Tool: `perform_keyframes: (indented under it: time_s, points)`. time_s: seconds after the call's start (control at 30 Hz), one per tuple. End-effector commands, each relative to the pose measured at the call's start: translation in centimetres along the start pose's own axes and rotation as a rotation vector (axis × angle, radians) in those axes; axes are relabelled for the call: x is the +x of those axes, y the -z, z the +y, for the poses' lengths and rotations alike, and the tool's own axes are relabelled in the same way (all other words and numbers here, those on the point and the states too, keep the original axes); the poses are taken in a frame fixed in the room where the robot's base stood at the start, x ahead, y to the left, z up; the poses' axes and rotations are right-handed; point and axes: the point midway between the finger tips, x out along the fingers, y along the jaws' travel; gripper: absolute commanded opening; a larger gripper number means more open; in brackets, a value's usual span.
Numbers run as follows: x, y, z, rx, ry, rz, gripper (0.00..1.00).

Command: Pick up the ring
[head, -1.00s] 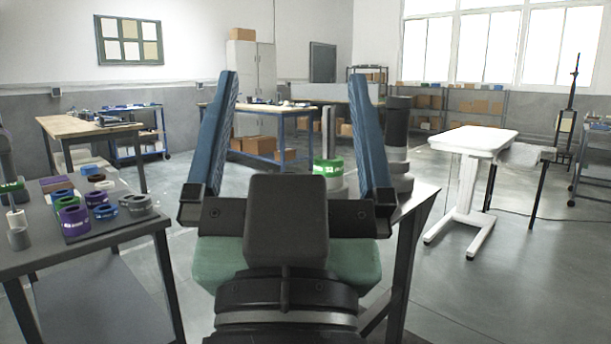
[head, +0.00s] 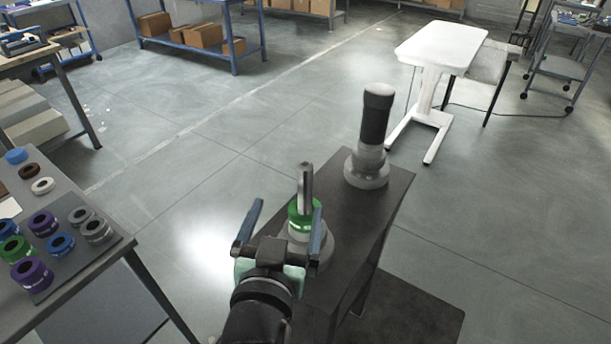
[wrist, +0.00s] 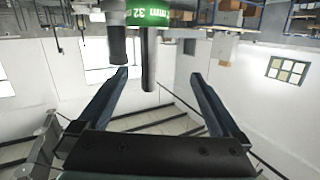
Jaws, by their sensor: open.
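A green ring (head: 300,222) sits low around an upright metal post (head: 305,182) on a grey round base (head: 318,248), on a dark narrow stand. In the wrist view, which is upside down, the green ring (wrist: 148,13) shows a white "32" and lies at the top edge. My gripper (head: 288,207) is open and empty, its blue fingers pointing toward the post. In the wrist view my gripper (wrist: 158,75) has the post between its fingers in the picture, and the ring lies beyond the fingertips. I cannot tell any contact.
A table (head: 75,310) at left carries several coloured rings. A white table (head: 440,45) stands back right. Floor between is clear.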

Motion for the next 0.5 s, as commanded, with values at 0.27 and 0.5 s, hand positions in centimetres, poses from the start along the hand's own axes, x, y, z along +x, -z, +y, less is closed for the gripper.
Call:
perform_keyframes:
  time_s: [0.27, 0.5]
  points:
    - [-2.9, -1.2, 0.2, -0.037, -0.055, -0.178, 1.00]
    - [-4.0, -2.6, 0.6, -0.054, -0.079, -0.236, 1.00]
